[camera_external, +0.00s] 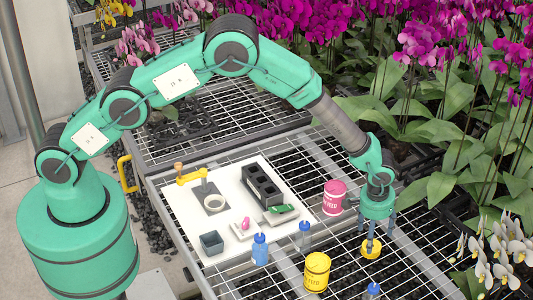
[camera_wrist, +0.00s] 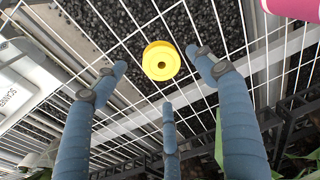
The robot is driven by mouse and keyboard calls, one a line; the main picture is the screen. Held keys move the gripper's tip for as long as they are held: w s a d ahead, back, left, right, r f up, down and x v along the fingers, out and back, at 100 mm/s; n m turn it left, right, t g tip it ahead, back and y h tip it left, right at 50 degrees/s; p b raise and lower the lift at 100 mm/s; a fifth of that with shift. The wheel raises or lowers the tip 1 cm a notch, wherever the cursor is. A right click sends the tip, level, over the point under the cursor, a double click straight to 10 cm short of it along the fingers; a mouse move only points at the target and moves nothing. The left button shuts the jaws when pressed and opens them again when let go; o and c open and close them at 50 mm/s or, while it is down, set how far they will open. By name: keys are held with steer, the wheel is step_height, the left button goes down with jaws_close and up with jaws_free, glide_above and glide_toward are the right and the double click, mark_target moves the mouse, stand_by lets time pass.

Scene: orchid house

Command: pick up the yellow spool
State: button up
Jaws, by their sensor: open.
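The yellow spool (camera_external: 371,252) lies on the wire-mesh bench top, below my gripper (camera_external: 376,230). In the wrist view the spool (camera_wrist: 161,49) is a yellow ring with a dark central hole, seen nearly end-on. My gripper (camera_wrist: 160,78) points down with its three blue-grey fingers spread and nothing between them. In the wrist view the spool appears beyond the fingertips, between the left and right fingers. I cannot tell whether any finger touches it.
A yellow tin (camera_external: 317,273) stands to the spool's left, and a pink tin (camera_external: 334,197) stands behind. Blue-capped bottles (camera_external: 260,250) stand nearby. A white board (camera_external: 190,215) holds a black block tray (camera_external: 262,186) and small items. Orchids (camera_external: 430,120) crowd the right side.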

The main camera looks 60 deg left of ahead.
stand_by(0.3)
steer(key=shift+w+a+f+b, duration=0.1)
steer(key=shift+w+f+b, duration=0.1)
steer(key=shift+f, duration=1.1)
steer(key=shift+w+a+f+b, duration=0.1)
steer(key=shift+w+f+b, duration=0.05)
steer(key=shift+f, duration=1.15)
steer(key=shift+c, duration=0.3)
steer(key=c, duration=1.1)
